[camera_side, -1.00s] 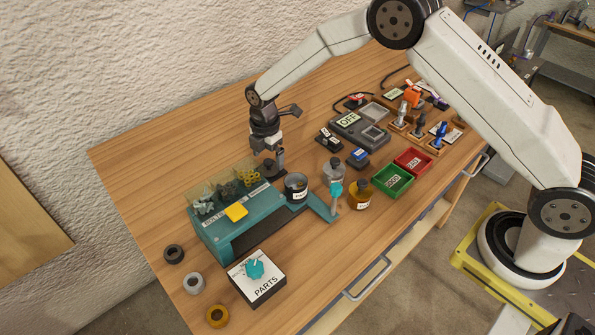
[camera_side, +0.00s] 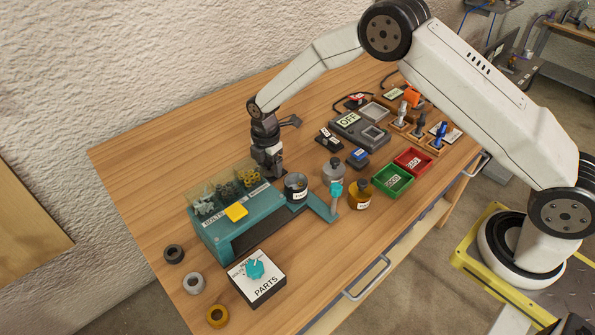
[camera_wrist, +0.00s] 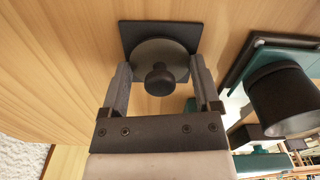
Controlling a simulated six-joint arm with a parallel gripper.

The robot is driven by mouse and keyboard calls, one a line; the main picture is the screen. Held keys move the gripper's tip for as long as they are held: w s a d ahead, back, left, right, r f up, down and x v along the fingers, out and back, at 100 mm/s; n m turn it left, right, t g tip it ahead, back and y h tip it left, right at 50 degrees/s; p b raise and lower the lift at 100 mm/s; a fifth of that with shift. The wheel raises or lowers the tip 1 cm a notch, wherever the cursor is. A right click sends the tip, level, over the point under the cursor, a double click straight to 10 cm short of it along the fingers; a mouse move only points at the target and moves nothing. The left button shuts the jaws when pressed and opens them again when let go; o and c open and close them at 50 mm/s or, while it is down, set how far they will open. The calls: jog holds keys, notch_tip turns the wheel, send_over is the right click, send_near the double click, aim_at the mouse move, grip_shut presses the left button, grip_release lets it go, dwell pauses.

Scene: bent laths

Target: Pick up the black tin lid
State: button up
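The black tin lid (camera_wrist: 160,58) is a dark round disc with a knob (camera_wrist: 159,80) on top. In the wrist view it lies on a dark square pad (camera_wrist: 133,33) on the table. My gripper (camera_wrist: 160,64) is open, its two fingers on either side of the lid with the knob between them. The fingers stand apart from the knob; whether they touch the disc's rim I cannot tell. In the side view my gripper (camera_side: 268,174) is low at the table behind the tin and hides the lid. The dark open tin (camera_side: 296,188) stands to its right, and also shows in the wrist view (camera_wrist: 285,100).
A teal bolt rack (camera_side: 240,222) stands close at front left of my gripper. A clear jar (camera_side: 333,172) and an amber bottle (camera_side: 360,195) stand to the right. Green (camera_side: 393,181) and red (camera_side: 413,161) trays lie further right. The table behind my gripper is clear.

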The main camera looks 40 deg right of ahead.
jog(key=c, duration=0.3)
jog(key=shift+r, duration=0.1)
jog(key=shift+r, duration=0.75)
jog(key=shift+s+d+r, duration=0.35)
jog(key=shift+s+r, duration=1.55)
jog(key=shift+s, duration=0.4)
jog(key=shift+s+d+r, duration=0.3)
jog(key=shift+s+r, duration=1.55)
jog(key=shift+s, duration=0.5)
jog(key=shift+s+d+r, duration=0.35)
jog(key=shift+s+r, duration=1.55)
jog(key=shift+s, duration=0.4)
jog(key=shift+w+a+r, duration=0.1)
jog(key=shift+w+a, duration=0.5)
jog(key=shift+a, duration=0.2)
jog(key=shift+w+a+r, duration=0.1)
jog(key=shift+w+a, duration=0.5)
jog(key=shift+a, duration=0.15)
